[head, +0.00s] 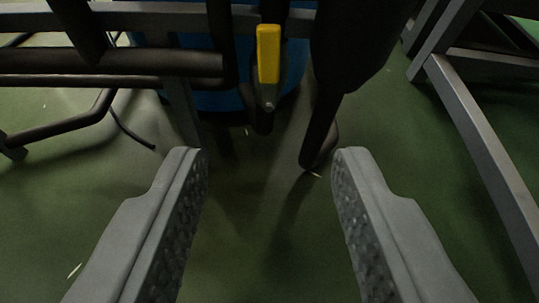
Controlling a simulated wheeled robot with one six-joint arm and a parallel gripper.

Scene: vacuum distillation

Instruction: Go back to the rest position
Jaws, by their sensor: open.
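My gripper (269,165) is in the lower middle of the head view. Its two grey fingers with studded inner faces stand wide apart, with nothing between them but a view of the green floor. A yellow valve handle (268,54) hangs upright ahead, above and between the fingertips. The handle and the gripper are apart. What the handle is mounted on is dark and hard to make out.
Dark pipes (110,63) and grey frame bars run across the top left. A blue rounded vessel (215,75) shows behind them. A grey metal frame leg (485,150) slants down at right. The green floor (265,240) is mostly clear below.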

